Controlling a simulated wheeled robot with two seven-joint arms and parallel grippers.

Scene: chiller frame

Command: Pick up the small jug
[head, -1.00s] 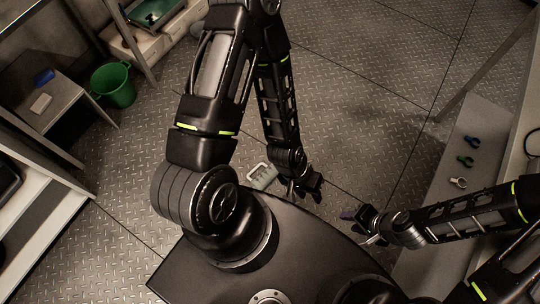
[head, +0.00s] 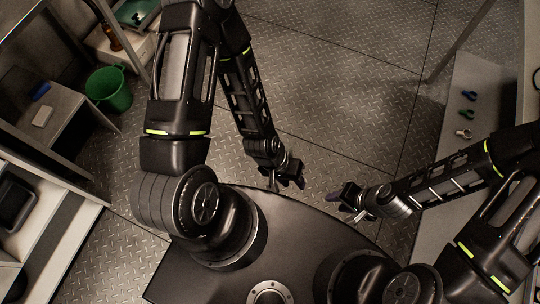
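No thing in view is clearly the small jug. A green bucket-like container (head: 108,92) with a handle stands on the floor at the left, far from both grippers; I cannot tell whether it is a jug. My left gripper (head: 288,178) hangs over the floor just beyond the front edge of my base; its fingers are dark and small, and nothing is clearly seen in them. My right gripper (head: 345,198) points left, with a small purple patch at its tip. I cannot tell whether either is open or shut.
A grey stand (head: 50,118) with a small white block (head: 42,116) is left of the bucket. White shelving (head: 48,235) fills the lower left. A grey surface (head: 462,185) at the right bears small blue, green and pale items. The patterned metal floor (head: 330,70) is clear in the middle.

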